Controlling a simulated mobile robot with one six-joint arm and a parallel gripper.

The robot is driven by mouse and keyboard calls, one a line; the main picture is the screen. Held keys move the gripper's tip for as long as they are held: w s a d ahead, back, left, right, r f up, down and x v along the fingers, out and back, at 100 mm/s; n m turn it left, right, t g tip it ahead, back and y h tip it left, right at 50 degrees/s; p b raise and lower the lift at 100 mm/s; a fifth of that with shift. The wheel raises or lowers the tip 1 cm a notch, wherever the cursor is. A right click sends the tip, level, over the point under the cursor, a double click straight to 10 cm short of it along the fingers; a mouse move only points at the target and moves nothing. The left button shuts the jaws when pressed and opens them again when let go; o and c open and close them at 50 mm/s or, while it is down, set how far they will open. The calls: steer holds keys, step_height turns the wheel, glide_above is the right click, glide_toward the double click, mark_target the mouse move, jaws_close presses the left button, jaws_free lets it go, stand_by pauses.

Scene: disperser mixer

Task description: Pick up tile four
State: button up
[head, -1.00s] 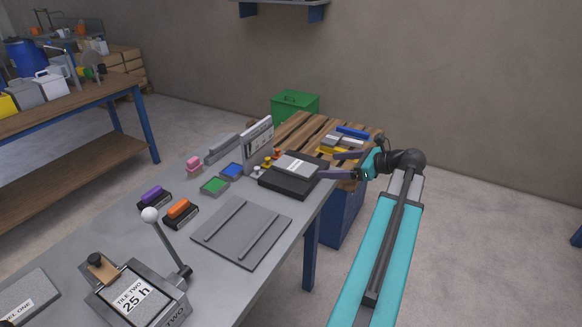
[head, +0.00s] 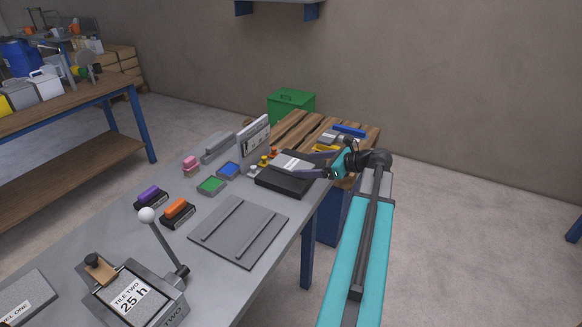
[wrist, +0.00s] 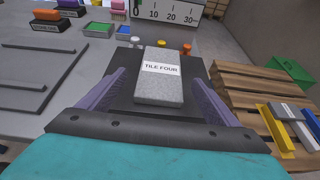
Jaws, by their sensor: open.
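Tile four (wrist: 160,82) is a grey speckled slab with a white label reading "TILE FOUR". It lies on a black base (wrist: 118,72) on the grey table. In the head view the tile (head: 290,162) is small, on the black base (head: 282,183) at the table's far right end. My gripper (wrist: 158,88) is open, its two purple fingers on either side of the tile with a gap on each side. In the head view my gripper (head: 311,161) reaches in from the right, and one finger overlaps the base. I cannot tell the finger height above the base.
A scale board (head: 254,140) stands behind the base, with small coloured knobs near it. Green (head: 211,186) and blue (head: 228,170) trays lie to the left. A flat railed plate (head: 238,231) lies nearer. A pallet stack (wrist: 240,88) with coloured bars stands at right.

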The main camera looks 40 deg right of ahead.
mark_target(293, 164)
steer(key=shift+w, duration=0.15)
steer(key=shift+x, duration=2.65)
steer(key=shift+r, duration=0.1)
steer(key=shift+c, duration=0.4)
steer(key=c, duration=1.5)
